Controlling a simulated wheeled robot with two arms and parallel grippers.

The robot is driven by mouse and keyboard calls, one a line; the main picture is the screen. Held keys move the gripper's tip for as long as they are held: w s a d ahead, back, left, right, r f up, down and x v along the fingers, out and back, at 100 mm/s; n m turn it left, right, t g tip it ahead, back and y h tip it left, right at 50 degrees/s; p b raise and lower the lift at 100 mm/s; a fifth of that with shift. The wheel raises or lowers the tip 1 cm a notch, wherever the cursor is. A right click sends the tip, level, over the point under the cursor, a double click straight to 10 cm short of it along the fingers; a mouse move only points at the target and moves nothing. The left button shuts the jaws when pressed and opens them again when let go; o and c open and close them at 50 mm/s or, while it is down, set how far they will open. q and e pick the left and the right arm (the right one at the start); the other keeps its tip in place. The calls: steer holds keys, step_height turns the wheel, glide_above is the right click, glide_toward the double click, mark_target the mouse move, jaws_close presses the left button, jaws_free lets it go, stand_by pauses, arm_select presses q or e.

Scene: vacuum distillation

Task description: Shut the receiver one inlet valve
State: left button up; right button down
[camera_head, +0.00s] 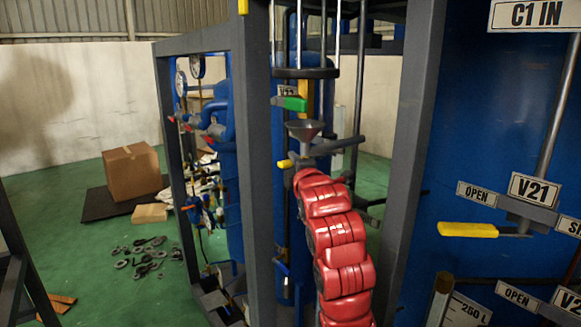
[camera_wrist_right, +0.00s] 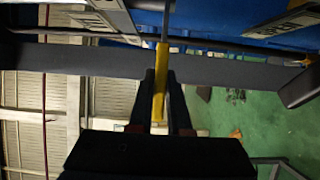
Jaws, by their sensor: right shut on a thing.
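My right arm (camera_head: 340,245), red and segmented, rises in the middle of the head view. Its gripper is small and partly hidden there behind the arm's end. In the wrist view my right gripper (camera_wrist_right: 160,80) is shut on a yellow valve handle (camera_wrist_right: 159,100) between its two dark fingers. A yellow tip (camera_head: 285,163) shows left of the arm's end in the head view. At the right, valve V21 (camera_head: 534,188) has a yellow lever (camera_head: 467,230) lying level on its OPEN side. My left gripper is not in view.
Grey frame posts (camera_head: 257,150) stand left and right of the arm. A green lever (camera_head: 291,104) and a grey funnel (camera_head: 304,129) are above its end. A blue vessel (camera_head: 480,110) fills the right.

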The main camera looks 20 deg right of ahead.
steer(key=shift+s+d+n+y+b, duration=0.15)
steer(key=shift+s+n+y+b, duration=0.25)
steer(key=shift+y, duration=0.3)
steer(key=shift+s+d+n+y+b, duration=0.1)
steer(key=shift+s+n+y+b, duration=0.05)
steer(key=shift+n+y+b, duration=0.45)
steer(key=shift+r, duration=0.1)
steer(key=c, duration=0.9)
jaws_free()
steer(key=shift+w, duration=0.1)
steer(key=shift+o, duration=0.2)
steer(key=s+b, duration=0.3)
steer(key=s, duration=0.4)
steer(key=shift+s+d, duration=0.3)
steer(key=shift+d, duration=0.05)
